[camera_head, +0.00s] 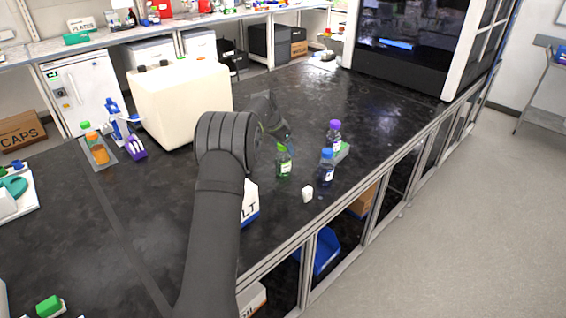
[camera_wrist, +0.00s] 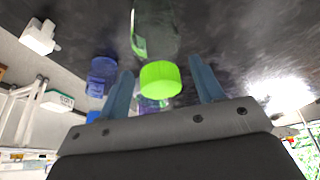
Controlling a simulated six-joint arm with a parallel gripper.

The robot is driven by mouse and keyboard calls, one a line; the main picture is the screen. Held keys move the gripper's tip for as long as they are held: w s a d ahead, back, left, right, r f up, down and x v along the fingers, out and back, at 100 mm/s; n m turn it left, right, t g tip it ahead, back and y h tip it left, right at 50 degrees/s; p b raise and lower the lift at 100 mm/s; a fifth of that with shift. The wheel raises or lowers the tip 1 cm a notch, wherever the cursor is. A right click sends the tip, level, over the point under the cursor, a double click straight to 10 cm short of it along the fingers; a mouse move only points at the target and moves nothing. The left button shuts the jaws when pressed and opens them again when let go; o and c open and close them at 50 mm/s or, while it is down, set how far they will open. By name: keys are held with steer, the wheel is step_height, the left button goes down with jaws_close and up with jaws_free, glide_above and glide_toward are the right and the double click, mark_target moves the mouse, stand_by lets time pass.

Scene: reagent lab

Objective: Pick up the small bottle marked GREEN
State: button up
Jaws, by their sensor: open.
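The small bottle with the bright green cap and green label (camera_head: 284,164) stands upright on the dark bench, just below my gripper in the head view. In the wrist view its green cap (camera_wrist: 160,78) lies between my two blue-grey fingers, with its clear body (camera_wrist: 155,35) extending beyond them. My gripper (camera_wrist: 161,66) is open, with a finger on each side of the cap and visible gaps. It also shows in the head view (camera_head: 287,137), partly hidden by my arm. The writing on the label is too small to read.
A small white object (camera_head: 307,194) lies nearer the bench edge. A large cream container (camera_head: 180,103) stands left. The bench behind is clear.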

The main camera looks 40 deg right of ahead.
jaws_close()
steer(key=shift+r, duration=0.1)
